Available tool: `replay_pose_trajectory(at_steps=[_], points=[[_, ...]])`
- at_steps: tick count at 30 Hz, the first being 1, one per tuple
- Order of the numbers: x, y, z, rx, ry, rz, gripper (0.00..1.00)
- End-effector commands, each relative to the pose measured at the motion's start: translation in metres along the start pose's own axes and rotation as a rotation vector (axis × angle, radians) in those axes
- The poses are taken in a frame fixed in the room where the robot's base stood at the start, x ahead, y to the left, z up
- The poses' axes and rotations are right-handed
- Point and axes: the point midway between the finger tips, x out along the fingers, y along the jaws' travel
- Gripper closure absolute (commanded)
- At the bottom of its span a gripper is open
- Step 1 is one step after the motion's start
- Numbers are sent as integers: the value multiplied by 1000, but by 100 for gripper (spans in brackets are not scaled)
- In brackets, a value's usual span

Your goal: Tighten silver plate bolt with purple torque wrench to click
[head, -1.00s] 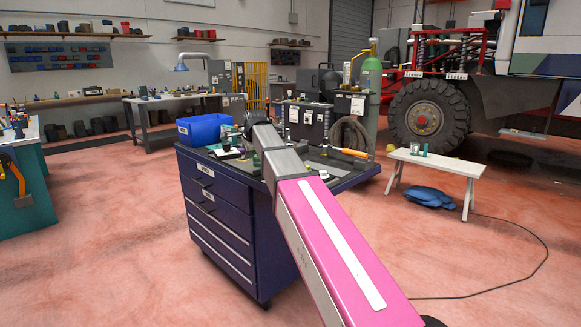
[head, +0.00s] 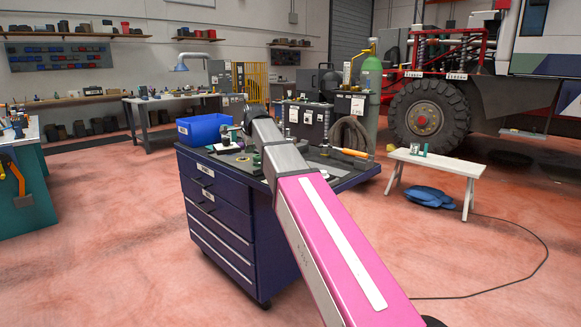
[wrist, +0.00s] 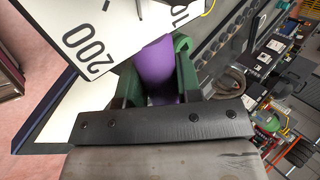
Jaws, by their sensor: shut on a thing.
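The purple torque wrench (wrist: 154,68) shows in the wrist view as a rounded purple handle between the green fingers of my gripper (wrist: 158,82). The gripper is shut on it. The rest of the wrench runs out of sight behind a white panel. In the head view my pink and grey arm reaches over the blue tool cart and hides the gripper and the wrench. I cannot make out the silver plate bolt in either view.
The blue tool cart (head: 222,232) carries a blue bin (head: 203,128) and an orange-handled tool (head: 350,152). A white panel marked 200 (wrist: 95,32) fills the wrist view's upper left. A white bench (head: 440,163) stands right. Red floor is open around the cart.

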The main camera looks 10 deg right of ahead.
Motion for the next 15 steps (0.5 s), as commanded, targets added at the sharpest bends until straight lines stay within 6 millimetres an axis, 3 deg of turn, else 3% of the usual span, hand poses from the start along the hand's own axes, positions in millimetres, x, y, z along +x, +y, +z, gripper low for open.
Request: replay_pose_trajectory(at_steps=[15], points=[[-21,-17,0,-1,1,-3,100]])
